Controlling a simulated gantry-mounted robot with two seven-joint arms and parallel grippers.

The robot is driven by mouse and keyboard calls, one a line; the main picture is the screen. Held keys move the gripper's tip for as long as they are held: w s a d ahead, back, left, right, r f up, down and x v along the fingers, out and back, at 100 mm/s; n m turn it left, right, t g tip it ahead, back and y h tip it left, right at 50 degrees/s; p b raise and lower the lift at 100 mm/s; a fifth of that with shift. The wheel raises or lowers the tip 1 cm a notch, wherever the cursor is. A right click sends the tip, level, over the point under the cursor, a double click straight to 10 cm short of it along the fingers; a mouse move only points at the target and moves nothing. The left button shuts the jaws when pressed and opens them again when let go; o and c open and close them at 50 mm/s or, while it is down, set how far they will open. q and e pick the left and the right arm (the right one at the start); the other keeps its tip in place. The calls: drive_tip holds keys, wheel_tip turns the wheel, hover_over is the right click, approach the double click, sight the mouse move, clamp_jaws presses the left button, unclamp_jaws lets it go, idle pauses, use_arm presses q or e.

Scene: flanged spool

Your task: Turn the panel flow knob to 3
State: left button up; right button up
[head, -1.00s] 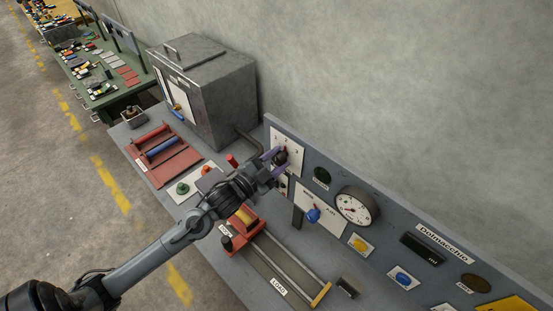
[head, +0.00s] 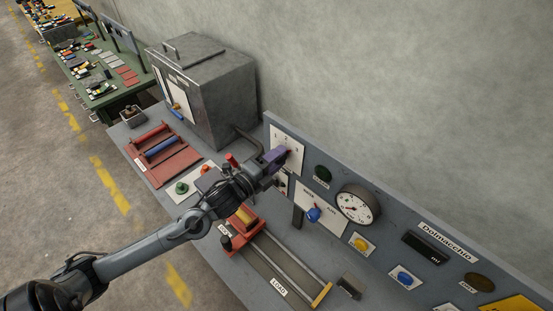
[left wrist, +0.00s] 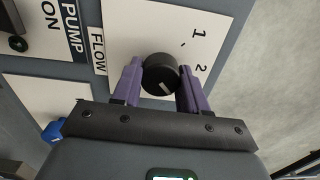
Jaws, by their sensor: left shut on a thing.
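The flow knob (left wrist: 160,73) is round and black with a short white mark on its face. It sits on the white FLOW plate (left wrist: 128,25), where 1 and 2 show in the left wrist view. The plate also shows on the panel in the head view (head: 291,142), with the knob hidden there behind my gripper. My left gripper (left wrist: 158,78) has its purple fingers on both sides of the knob, shut on it; it also shows in the head view (head: 275,158). The mark points down-right, away from 1 and 2; I cannot tell its exact setting. My right gripper is out of view.
Right of the plate on the panel (head: 440,263) are a pressure gauge (head: 355,206), a blue knob (head: 313,214) and several buttons. A grey metal box (head: 213,100) stands left. Below lies a rail fixture with a red end (head: 245,232).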

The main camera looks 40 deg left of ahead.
use_arm(q)
drive_tip(key=shift+d+r+m, duration=0.15)
drive_tip(key=shift+m, duration=0.35)
drive_tip(key=o, duration=1)
drive_tip(key=shift+s+a+b, duration=0.2)
drive_tip(key=shift+s+b, duration=0.25)
drive_tip(key=shift+s, duration=2.25)
drive_tip(key=shift+s+a+b, duration=0.15)
drive_tip(key=shift+s+b, duration=0.25)
drive_tip(key=shift+s, duration=2.3)
